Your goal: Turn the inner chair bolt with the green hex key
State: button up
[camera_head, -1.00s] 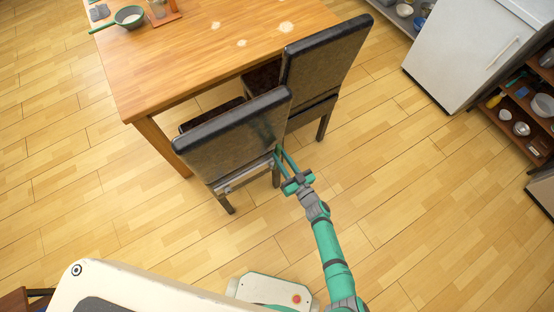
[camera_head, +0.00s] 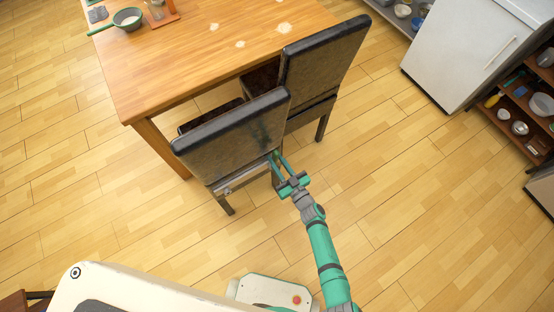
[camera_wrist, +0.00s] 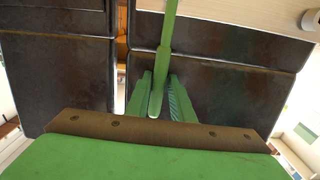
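The green hex key (camera_wrist: 167,45) runs from the top edge of the wrist view down between my fingers. My gripper (camera_wrist: 161,76) has one finger on each side of it and appears shut on it. In the head view my gripper (camera_head: 276,157) is at the right side of the nearer dark chair (camera_head: 238,139), by the lower edge of its backrest. Dark leather-like panels (camera_wrist: 75,85) fill much of the wrist view behind the key. I cannot make out the inner chair bolt in either view, nor the key's far end.
A second dark chair (camera_head: 325,62) stands close beside the nearer one, with a narrow gap between. The wooden table (camera_head: 185,60) is behind them, holding a bowl (camera_head: 128,18). A white cabinet (camera_head: 465,50) and shelves are at right. Floor right of my arm is clear.

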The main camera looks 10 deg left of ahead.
jog(key=shift+w+d, duration=0.1)
jog(key=shift+w, duration=0.05)
grip_shut()
jog(key=shift+w+a+r+g+h, duration=0.1)
jog(key=shift+w+a+g+h, duration=0.15)
jog(key=shift+g+h, duration=0.15)
jog(key=shift+s+d, duration=0.1)
jog(key=shift+s, duration=0.15)
dwell(0.3)
jog(key=shift+s+d, duration=0.2)
jog(key=shift+d, duration=0.15)
dwell(0.5)
